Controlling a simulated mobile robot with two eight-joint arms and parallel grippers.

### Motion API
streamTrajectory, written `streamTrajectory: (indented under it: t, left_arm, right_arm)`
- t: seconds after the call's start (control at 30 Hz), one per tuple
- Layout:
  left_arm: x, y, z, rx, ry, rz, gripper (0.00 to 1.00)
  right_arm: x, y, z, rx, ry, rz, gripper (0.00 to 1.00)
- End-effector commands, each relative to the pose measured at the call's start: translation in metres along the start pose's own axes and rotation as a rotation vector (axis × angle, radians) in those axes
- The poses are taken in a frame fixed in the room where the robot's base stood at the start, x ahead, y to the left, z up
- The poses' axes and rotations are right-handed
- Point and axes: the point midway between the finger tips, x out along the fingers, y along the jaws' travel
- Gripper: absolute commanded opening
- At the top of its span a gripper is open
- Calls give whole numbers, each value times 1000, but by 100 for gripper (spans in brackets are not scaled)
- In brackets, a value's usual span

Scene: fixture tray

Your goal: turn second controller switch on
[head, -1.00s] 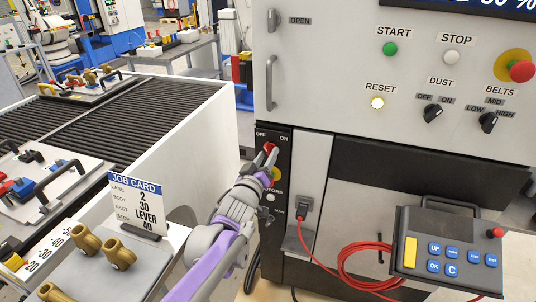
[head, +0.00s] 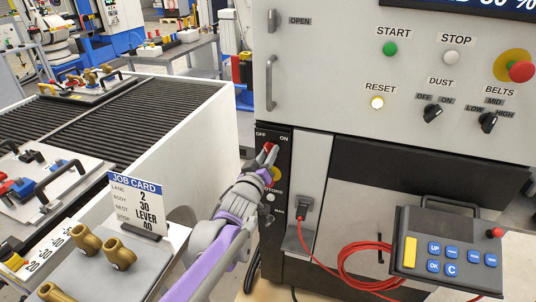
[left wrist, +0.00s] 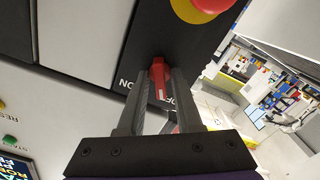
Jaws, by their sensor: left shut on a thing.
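A red switch handle (head: 268,147) sits near the top of a narrow black panel (head: 301,141), with an OFF label at its left and an ON label at its right. My left gripper (head: 268,155) is shut on this handle. In the left wrist view the red handle (left wrist: 157,67) stands between the two dark fingers of my left gripper (left wrist: 159,82). The fingers partly cover the handle and the labels, so its exact angle is hard to read. My right gripper is not in view.
A yellow-ringed red button (left wrist: 200,8) is close beside the handle. A red cable (head: 350,262) hangs between a socket and a keypad pendant (head: 448,250) at right. A job card (head: 137,197) stands at lower left. The cabinet face (head: 330,80) rises above the switch.

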Motion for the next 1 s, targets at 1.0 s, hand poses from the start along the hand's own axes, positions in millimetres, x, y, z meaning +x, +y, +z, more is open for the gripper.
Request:
streamTrajectory:
  t: [1.0]
  left_arm:
    - [0,0,-1,760,0,0,0]
  right_arm:
    - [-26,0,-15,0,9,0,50]
